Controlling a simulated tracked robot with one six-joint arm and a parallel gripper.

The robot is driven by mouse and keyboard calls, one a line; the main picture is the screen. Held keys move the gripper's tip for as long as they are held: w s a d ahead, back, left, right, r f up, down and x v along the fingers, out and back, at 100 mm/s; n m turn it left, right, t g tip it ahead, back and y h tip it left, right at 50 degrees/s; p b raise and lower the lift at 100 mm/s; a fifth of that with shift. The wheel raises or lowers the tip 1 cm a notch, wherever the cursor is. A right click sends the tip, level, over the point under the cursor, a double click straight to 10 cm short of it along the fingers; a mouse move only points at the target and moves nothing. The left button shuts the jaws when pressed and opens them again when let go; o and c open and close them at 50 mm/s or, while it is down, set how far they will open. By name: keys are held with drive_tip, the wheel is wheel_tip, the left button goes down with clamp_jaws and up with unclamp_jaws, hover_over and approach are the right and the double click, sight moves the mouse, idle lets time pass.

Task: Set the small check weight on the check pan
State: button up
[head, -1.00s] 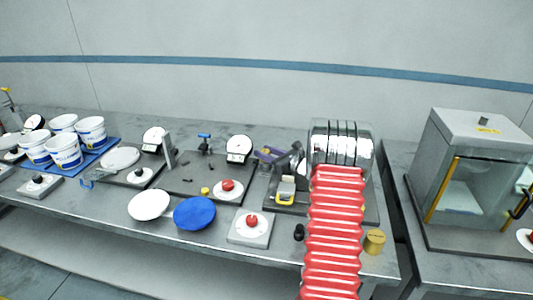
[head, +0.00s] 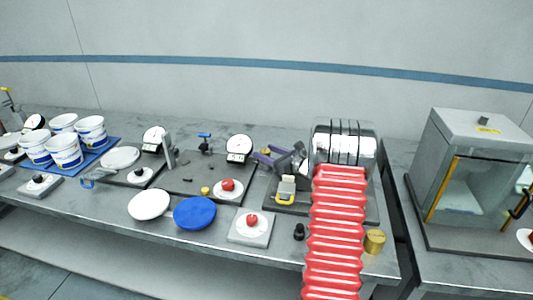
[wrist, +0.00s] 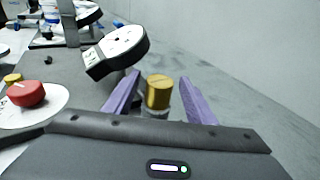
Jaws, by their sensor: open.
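My gripper (head: 268,157) is open, with purple fingers, in front of the dial stand at the back of the bench. In the wrist view, a brass cylinder (wrist: 159,92) on a pale grey support shows between the open fingers (wrist: 160,98); nothing is gripped. It shows in the head view as a small gold spot (head: 266,150) by the fingertips. A smaller brass piece (head: 205,190) lies left of the red-knobbed white disc (head: 227,188). A larger brass weight (head: 375,242) stands at the front right. Which piece is the check weight is unclear. A white pan (head: 149,205) and blue pan (head: 195,213) sit at the front edge.
A dial (head: 239,146) stands left of my gripper and looms close in the wrist view (wrist: 118,48). White tubs (head: 67,155) stand left, a glass-fronted cabinet (head: 478,180) right. A black knob (head: 299,231) stands left of the chute.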

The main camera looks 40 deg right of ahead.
drive_tip(key=s, duration=0.3)
drive_tip(key=s+r, duration=0.1)
drive_tip(key=s, duration=0.7)
drive_tip(key=shift+d+r, duration=0.35)
drive_tip(key=a+r+n+g+y, duration=0.3)
drive_tip(key=a+n, duration=0.3)
drive_tip(key=a, duration=0.7)
drive_tip(key=a+r+n+g+y, duration=0.25)
drive_tip(key=a+n, duration=0.35)
drive_tip(key=a, duration=0.6)
drive_tip(key=s+a+r+n+g, duration=0.15)
drive_tip(key=s+a+n, duration=0.25)
drive_tip(key=a, duration=0.4)
drive_tip(key=s+a+r+n+g, duration=0.1)
drive_tip(key=s+a+n+g, duration=0.3)
drive_tip(key=a, duration=0.3)
drive_tip(key=s+a+n+h, duration=0.2)
drive_tip(key=s+n+h, duration=0.1)
drive_tip(key=s+n, duration=0.4)
drive_tip(key=s+a+r+n+h, duration=0.1)
drive_tip(key=s+a+n+h, duration=0.1)
drive_tip(key=s+n, duration=0.6)
drive_tip(key=shift+s+a+r+h, duration=0.2)
drive_tip(key=shift+a+h, duration=0.15)
drive_tip(key=shift+h, duration=0.5)
